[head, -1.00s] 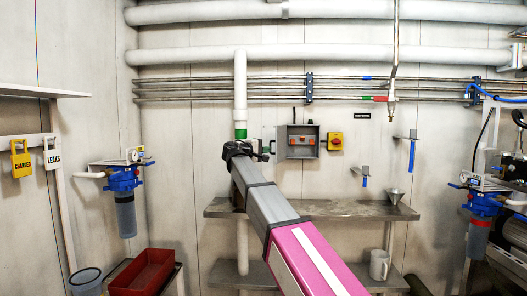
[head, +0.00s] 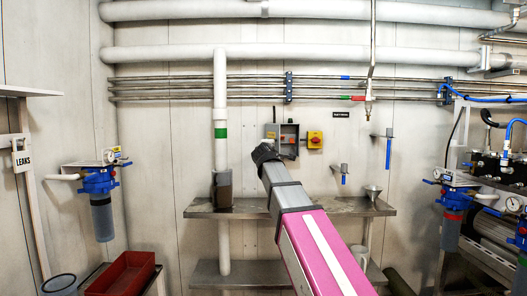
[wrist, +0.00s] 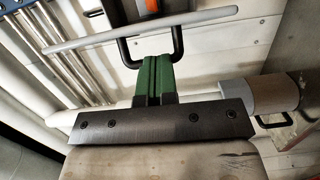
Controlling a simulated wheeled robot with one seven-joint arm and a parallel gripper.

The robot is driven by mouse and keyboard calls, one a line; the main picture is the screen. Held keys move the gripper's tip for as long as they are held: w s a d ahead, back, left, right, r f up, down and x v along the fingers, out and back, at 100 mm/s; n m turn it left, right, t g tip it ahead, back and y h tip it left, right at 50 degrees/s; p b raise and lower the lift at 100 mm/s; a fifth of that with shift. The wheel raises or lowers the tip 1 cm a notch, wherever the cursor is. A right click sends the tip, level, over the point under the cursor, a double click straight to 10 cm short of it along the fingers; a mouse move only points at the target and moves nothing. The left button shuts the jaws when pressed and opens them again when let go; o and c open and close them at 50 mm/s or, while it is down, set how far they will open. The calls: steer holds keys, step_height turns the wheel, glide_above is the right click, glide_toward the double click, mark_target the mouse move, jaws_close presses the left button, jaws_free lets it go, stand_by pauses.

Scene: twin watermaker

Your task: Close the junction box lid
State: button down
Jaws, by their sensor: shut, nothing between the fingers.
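The junction box (head: 290,141) is on the back wall, with red parts showing inside its right half. Its grey lid (head: 270,130) stands part-way open at the left. In the wrist view the lid (wrist: 200,20) shows as a long grey edge, with a black loop handle (wrist: 178,40) on its near side. My gripper (wrist: 155,62) has its green fingers shut together, at the lower bar of this loop; I cannot tell if they touch it. In the head view my black wrist hides the fingers and the lower left of the box.
A white vertical pipe (head: 220,95) with a green band stands to the left. A steel shelf (head: 335,207) lies below, and thin pipes (head: 200,88) run above.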

mark_target(278, 149)
steer(key=shift+w+d+n+y, duration=0.2)
steer(key=shift+d+y, duration=0.1)
steer(key=shift+d, duration=0.6)
steer(key=shift+w+d+n+y, duration=0.2)
steer(key=shift+d+y, duration=0.1)
steer(key=shift+d, duration=0.6)
steer(key=w+d, duration=1)
steer(key=d, duration=0.1)
steer(key=shift+w+d, duration=0.2)
steer(key=shift+d, duration=0.2)
steer(key=shift+w, duration=0.15)
